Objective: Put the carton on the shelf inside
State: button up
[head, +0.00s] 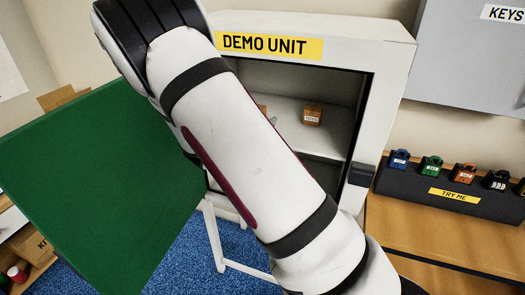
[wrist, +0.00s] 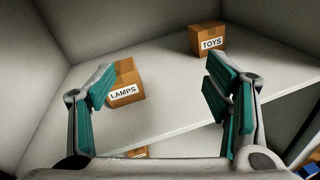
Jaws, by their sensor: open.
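The white cabinet (head: 395,50) labelled DEMO UNIT stands open, its green door (head: 105,190) swung out to the left. Its inner shelf (wrist: 175,90) carries two brown cartons. The LAMPS carton (wrist: 128,85) sits towards the left, and the TOYS carton (wrist: 208,38) farther back right; TOYS also shows in the head view (head: 312,115). Part of a third brown carton (wrist: 138,152) shows below the shelf's front edge. My gripper (wrist: 160,72) is open and empty, its left finger overlapping LAMPS in the wrist view. In the head view my arm hides the gripper.
A wooden counter (head: 440,235) on the right holds a dark TRY ME stand (head: 400,182) with several coloured padlocks. A grey KEYS cabinet (head: 450,60) hangs above it. A dark latch block (head: 361,174) sticks out at the cabinet's right edge. Blue carpet (head: 250,240) lies below.

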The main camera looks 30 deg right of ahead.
jog(key=s+r+m+g+y, duration=0.35)
jog(key=s+m, duration=0.25)
jog(key=s, duration=0.3)
jog(key=s+r+m+g+y, duration=0.2)
jog(key=s+r+m+g, duration=0.15)
jog(key=s+m, duration=0.5)
jog(key=s+a+r+m+t+y, duration=0.2)
jog(key=s+a+y, duration=0.3)
jog(key=s+a, duration=0.3)
jog(key=s+a+r+m+t+y, duration=0.3)
jog(key=s+a+r+m+y, duration=0.1)
jog(key=s+a, duration=0.5)
jog(key=shift+a+r+y, duration=0.3)
jog(key=shift+a+y, duration=0.05)
jog(key=shift+a, duration=0.2)
